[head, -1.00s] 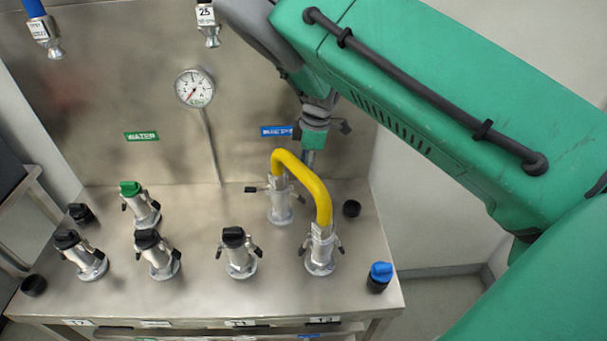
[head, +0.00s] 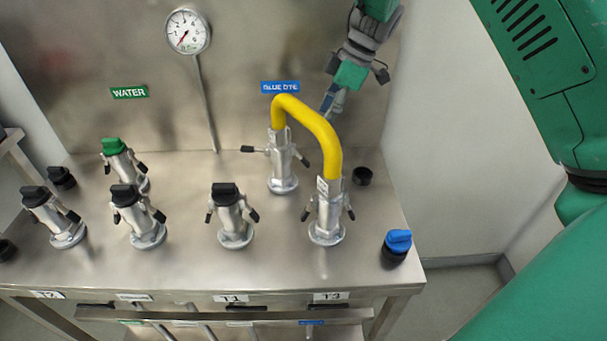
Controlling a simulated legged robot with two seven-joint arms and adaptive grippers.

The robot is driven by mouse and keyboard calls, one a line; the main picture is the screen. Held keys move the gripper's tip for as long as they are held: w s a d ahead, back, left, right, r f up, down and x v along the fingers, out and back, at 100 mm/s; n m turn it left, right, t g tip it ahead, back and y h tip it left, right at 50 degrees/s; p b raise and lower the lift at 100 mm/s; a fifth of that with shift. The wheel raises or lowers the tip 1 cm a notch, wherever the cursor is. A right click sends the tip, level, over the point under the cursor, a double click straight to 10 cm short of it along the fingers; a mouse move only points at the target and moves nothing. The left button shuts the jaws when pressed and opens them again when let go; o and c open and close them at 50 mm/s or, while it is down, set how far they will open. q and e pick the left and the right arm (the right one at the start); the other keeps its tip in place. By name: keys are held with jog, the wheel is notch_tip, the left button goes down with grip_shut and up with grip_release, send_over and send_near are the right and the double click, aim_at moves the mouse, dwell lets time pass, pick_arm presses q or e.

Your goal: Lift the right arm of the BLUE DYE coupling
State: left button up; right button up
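The BLUE DYE coupling (head: 282,168) is the silver fitting at the back right of the steel bench, below the blue BLUE DYE label (head: 280,87). One end of a yellow curved hose (head: 313,122) sits on it. Its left arm (head: 252,149) stands out nearly level. Its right arm (head: 303,160) slants down to the right. My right gripper (head: 330,103) points down behind the hose, above and to the right of the coupling, apart from the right arm. The hose partly hides its fingertips, and their gap cannot be made out. My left gripper is not in view.
The hose's other end sits on a front coupling (head: 327,215). A blue-capped plug (head: 397,246) stands at the right edge and a black cap (head: 362,176) behind it. Several capped couplings fill the left, with a gauge (head: 187,31) on the back panel.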

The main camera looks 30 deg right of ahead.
aim_at(303, 158)
jog(key=b+x, duration=0.2)
jog(key=x, duration=1.1)
jog(key=shift+w+a+f, duration=0.1)
jog(key=shift+a+f, duration=0.1)
jog(key=shift+f, duration=0.05)
grip_shut()
